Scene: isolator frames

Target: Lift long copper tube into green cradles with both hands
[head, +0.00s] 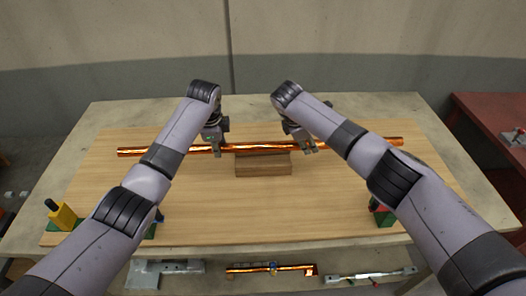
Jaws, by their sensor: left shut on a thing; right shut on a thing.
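The long copper tube (255,147) lies nearly level across the board, just over a wooden block; I cannot tell whether it touches the block. My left gripper (215,148) is shut on the tube left of the block. My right gripper (309,147) is shut on it right of the block. Both tube ends stick out past the arms. A green cradle with red parts (385,218) stands at the front right, partly behind my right arm. At the front left, green parts (151,232) show beside my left arm, which hides most of that cradle.
The wooden block (263,165) sits mid-board. A yellow piece with a black knob (63,216) stands at the front left. The wooden board (260,215) is clear between the front fixtures. A lower shelf holds metal parts and another copper piece (270,269). A red table (490,130) stands right.

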